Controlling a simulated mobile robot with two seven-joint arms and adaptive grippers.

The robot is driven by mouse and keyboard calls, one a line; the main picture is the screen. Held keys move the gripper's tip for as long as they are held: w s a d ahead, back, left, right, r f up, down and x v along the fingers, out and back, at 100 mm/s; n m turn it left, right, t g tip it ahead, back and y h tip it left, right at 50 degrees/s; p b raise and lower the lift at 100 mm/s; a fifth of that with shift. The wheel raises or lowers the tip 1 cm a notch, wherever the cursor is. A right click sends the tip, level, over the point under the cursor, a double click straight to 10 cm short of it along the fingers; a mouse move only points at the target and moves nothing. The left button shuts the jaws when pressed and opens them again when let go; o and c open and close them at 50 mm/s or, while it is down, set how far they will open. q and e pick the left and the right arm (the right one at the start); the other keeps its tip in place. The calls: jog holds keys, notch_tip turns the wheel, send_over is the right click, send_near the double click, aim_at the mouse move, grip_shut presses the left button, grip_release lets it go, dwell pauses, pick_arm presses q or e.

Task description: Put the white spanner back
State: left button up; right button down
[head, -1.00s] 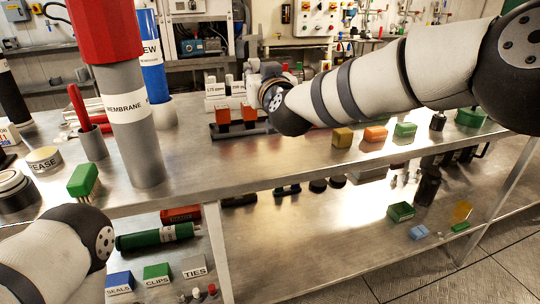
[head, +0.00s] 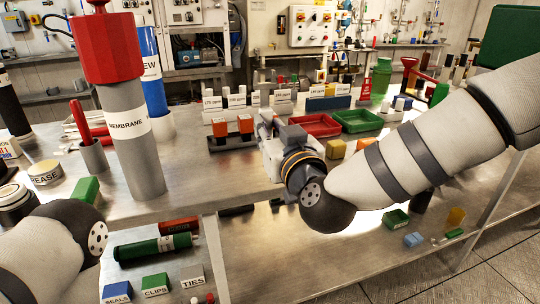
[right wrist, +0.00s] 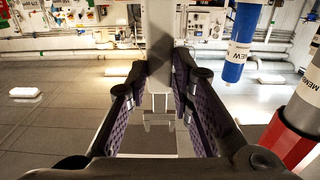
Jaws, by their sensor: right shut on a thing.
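My right gripper (head: 268,128) is above the front part of the steel bench, right of the grey tube labelled MEMBRANE; my own wrist largely hides its fingers in the head view. In the right wrist view, its two dark fingers (right wrist: 160,100) are closed around a pale upright bar, which looks like the white spanner (right wrist: 159,45). A forked lower end shows between the fingers. I cannot make out the spanner clearly in the head view. My left forearm is at the lower left, and its gripper is not in view.
The MEMBRANE tube (head: 130,150) with a red top stands on the bench (head: 215,185). Orange blocks in a dark holder (head: 232,140), a red tray (head: 315,125) and a green tray (head: 358,121) lie near my right gripper. Labelled white holders stand behind. A lower shelf holds small boxes.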

jog(key=w+f, duration=0.1)
jog(key=f, duration=0.1)
jog(key=w+f, duration=0.1)
jog(key=f, duration=0.1)
jog(key=w+f+b, duration=0.1)
jog(key=f, duration=0.1)
jog(key=shift+f, duration=0.25)
jog(key=shift+s+r, duration=0.1)
jog(key=shift+r, duration=0.05)
jog(key=c, duration=1.4)
grip_release()
jog(key=shift+f, duration=0.2)
pick_arm(q)
jog(key=shift+s+f+g, duration=0.3)
jog(key=shift+s+f, duration=0.55)
